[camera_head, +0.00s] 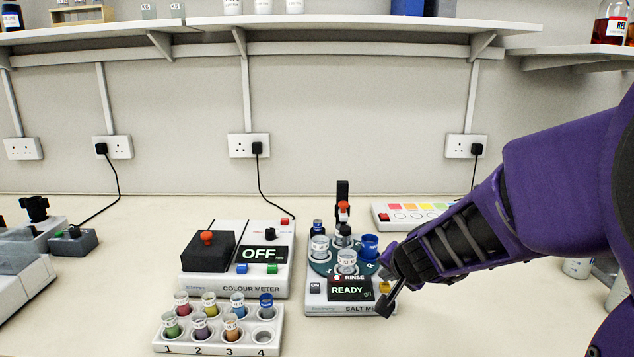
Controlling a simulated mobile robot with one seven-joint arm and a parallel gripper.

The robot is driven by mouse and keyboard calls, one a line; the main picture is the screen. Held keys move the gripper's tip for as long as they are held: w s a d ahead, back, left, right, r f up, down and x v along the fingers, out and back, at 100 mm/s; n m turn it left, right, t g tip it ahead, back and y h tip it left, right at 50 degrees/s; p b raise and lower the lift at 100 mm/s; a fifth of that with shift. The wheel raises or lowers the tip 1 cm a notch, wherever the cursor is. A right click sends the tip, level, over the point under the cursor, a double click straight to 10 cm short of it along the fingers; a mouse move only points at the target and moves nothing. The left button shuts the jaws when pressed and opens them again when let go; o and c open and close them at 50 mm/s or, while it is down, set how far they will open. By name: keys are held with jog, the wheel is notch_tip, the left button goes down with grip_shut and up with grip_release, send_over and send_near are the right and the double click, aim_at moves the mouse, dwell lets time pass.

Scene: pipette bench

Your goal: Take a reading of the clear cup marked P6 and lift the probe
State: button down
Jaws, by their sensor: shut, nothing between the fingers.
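The salt meter (322,308) stands right of centre, and its screen (346,290) reads READY g/l. Its round green turntable (325,268) carries clear cups, one at the front (347,262) and one at the left (320,248). Their labels are too small to read, so I cannot tell which is P6. A blue cup (369,246) sits at the turntable's right. A black upright post with a red-orange knob (344,207) stands behind the cups; the probe tip is not clear. My gripper (388,302) is shut and empty at the meter's front right corner, beside a yellow button (384,287).
The colour meter (238,290), its screen reading OFF, stands close on the left. A white rack (270,346) of coloured vials lies in front of it. A white strip with coloured squares (385,220) lies behind right.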

jog(key=shift+f, duration=0.45)
dwell(0.4)
jog(key=shift+r+p, duration=0.85)
jog(key=shift+r, duration=0.1)
jog(key=shift+r, duration=0.1)
notch_tip(320, 180, up, 6)
jog(key=p, duration=0.5)
jog(key=shift+p, duration=0.35)
